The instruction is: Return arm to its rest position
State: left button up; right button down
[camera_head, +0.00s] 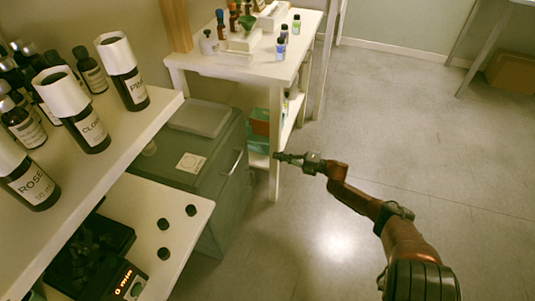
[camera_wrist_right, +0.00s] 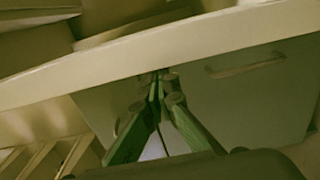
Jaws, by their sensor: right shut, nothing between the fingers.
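My right arm comes in from the lower right in the head view. Its gripper (camera_head: 279,156) points left, beside a leg of the white table and to the right of the grey cabinet. In the right wrist view the two green fingers of the gripper (camera_wrist_right: 160,80) meet at their tips. It is shut and holds nothing. My left gripper does not show in either view.
A shelf (camera_head: 140,127) at the left holds several labelled bottles with white collars. Below it, a lower board (camera_head: 185,262) holds a black scale and several black caps. The grey cabinet (camera_head: 215,165) and white table (camera_head: 240,68) stand behind. Open floor (camera_head: 420,120) lies to the right.

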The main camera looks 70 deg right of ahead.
jog(key=shift+s+d, duration=0.15)
jog(key=shift+s, duration=0.95)
jog(key=shift+s+d, duration=0.1)
jog(key=shift+s, duration=0.95)
